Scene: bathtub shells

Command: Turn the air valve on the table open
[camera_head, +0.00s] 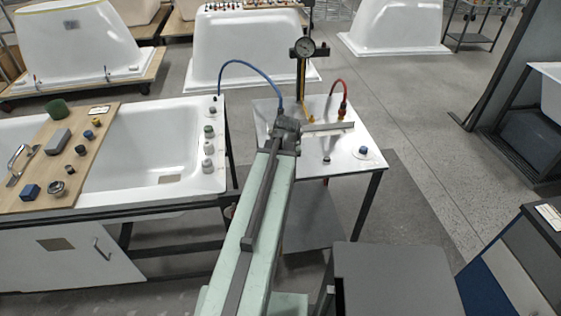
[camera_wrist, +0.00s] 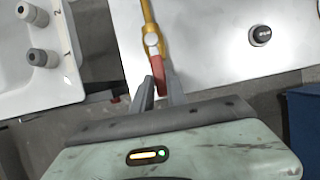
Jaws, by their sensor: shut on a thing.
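The air valve (camera_wrist: 153,43) shows in the wrist view as a yellow pipe with a pale round centre and a red handle (camera_wrist: 158,75). The handle points toward me, roughly in line with the pipe. My gripper (camera_wrist: 160,90) is shut on the handle's end, one finger on each side. In the head view my gripper (camera_head: 290,128) is over the left part of the white table (camera_head: 345,145). There my arm hides most of the valve; a bit of yellow (camera_head: 310,119) shows beside it.
A blue hose (camera_head: 250,68) and a red hose (camera_head: 340,84) reach the table. A dark round knob (camera_wrist: 260,35) sits to the right. A bathtub (camera_head: 130,165) with a wooden board (camera_head: 45,185) stands close on the left.

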